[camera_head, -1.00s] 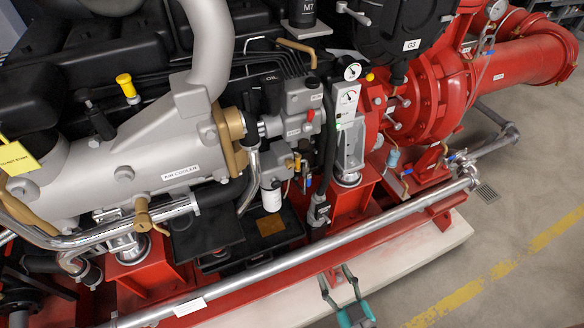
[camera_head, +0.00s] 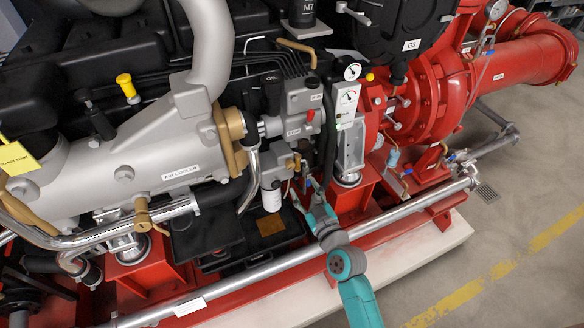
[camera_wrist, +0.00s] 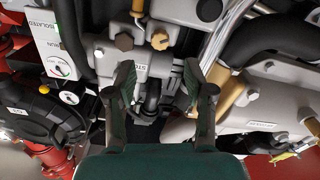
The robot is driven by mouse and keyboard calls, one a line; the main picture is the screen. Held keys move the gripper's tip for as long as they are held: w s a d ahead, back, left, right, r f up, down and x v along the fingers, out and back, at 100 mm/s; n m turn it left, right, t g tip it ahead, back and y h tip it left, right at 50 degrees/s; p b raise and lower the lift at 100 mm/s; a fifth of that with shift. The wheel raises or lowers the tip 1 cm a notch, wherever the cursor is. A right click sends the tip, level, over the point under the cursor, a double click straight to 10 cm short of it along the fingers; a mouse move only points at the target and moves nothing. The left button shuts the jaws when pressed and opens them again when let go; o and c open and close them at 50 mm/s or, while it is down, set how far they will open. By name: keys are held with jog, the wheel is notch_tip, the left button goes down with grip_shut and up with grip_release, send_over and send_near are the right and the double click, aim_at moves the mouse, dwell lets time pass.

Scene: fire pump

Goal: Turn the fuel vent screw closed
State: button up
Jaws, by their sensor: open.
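My gripper (camera_head: 311,198) reaches up from the lower right in the head view, in front of the lower part of the engine. In the wrist view my gripper (camera_wrist: 158,80) is open and empty, its two dark fingers apart. Beyond them is a grey block with a label (camera_wrist: 140,72), partly covered by the left finger. A brass hex head (camera_wrist: 159,41) and a darker brown one (camera_wrist: 124,41) sit on it. In the head view small brass fittings (camera_head: 291,164) show above a white filter (camera_head: 271,197). I cannot tell which fitting is the fuel vent screw.
A silver pipe (camera_head: 250,278) crosses low in front of the engine. The air cooler (camera_head: 150,165) fills the left. Open floor (camera_head: 520,240) lies at right.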

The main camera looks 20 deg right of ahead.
aim_at(291, 168)
jog(key=w, duration=0.9)
jog(key=shift+c, duration=0.2)
grip_shut()
